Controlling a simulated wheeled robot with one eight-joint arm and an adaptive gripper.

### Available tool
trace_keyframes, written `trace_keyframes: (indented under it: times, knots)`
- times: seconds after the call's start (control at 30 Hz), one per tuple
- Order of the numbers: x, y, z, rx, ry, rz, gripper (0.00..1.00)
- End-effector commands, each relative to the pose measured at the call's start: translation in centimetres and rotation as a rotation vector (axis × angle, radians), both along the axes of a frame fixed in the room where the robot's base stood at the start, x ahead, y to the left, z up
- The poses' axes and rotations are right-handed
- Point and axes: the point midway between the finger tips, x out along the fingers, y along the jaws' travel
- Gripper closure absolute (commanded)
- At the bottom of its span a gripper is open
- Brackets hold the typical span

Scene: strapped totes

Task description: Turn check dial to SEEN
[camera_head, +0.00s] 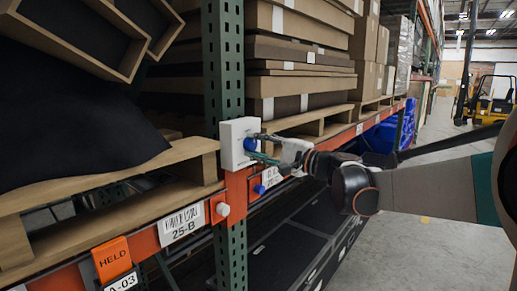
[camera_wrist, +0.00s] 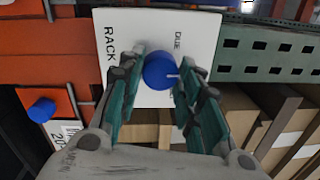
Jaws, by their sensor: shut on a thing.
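The check dial is a blue round knob (camera_wrist: 159,71) on a white box (camera_wrist: 112,32) fixed to the green rack post. In the wrist view the box shows the words RACK and DUE turned sideways; no SEEN label can be read. A pale pointer mark on the knob faces right in that view. My gripper (camera_wrist: 161,76) has its teal fingers on both sides of the knob, shut on it. In the head view the white box (camera_head: 230,133) faces right, and my gripper (camera_head: 257,146) reaches it from the right, partly hiding the knob.
Pallets of cardboard (camera_head: 300,50) stand behind the post. The aisle (camera_head: 400,245) at right is open, with a yellow forklift (camera_head: 490,105) farther off.

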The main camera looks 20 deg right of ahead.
Motion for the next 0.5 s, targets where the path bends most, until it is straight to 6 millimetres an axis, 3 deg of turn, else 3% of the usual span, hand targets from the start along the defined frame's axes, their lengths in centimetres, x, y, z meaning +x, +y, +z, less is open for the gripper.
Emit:
trace_keyframes:
  times: [0.47, 0.5]
  knots:
    - [-0.01, -0.03, -0.09, 0.008, 0.008, -0.001, 0.91]
    - [-0.02, -0.03, -0.09, 0.008, 0.008, -0.001, 0.61]
